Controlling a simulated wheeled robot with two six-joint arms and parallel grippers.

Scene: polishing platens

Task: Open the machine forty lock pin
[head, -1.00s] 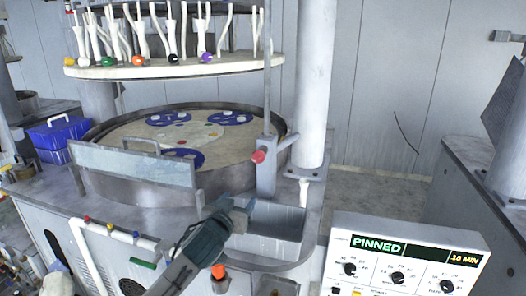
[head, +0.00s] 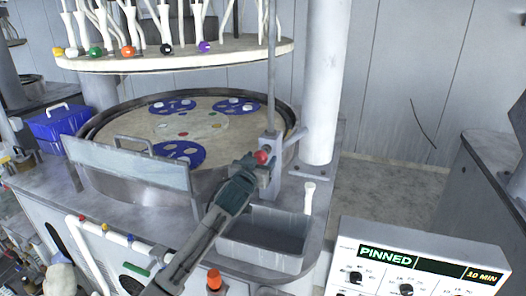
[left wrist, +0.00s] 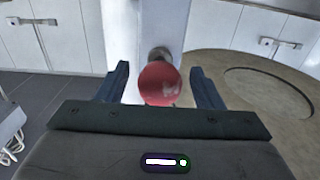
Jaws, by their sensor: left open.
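The lock pin shows as a red ball knob (head: 262,157) on the grey upright bracket (head: 271,180) at the right rim of the polishing machine. My left gripper (head: 253,162) is at the knob in the head view. In the left wrist view the red knob (left wrist: 159,84) sits between the two open fingers (left wrist: 158,88), with a gap on each side. A short metal stem (left wrist: 159,55) joins the knob to the bracket behind it. The panel display (head: 390,255) reads PINNED and 10 MIN. My right gripper is not in view.
The round platen (head: 235,112) with blue carriers lies left of the bracket. A clear splash guard (head: 130,172) stands at its front. A grey open tray (head: 262,240) is below the gripper, and a thick white column (head: 322,90) rises behind. A blue bin (head: 58,124) is at left.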

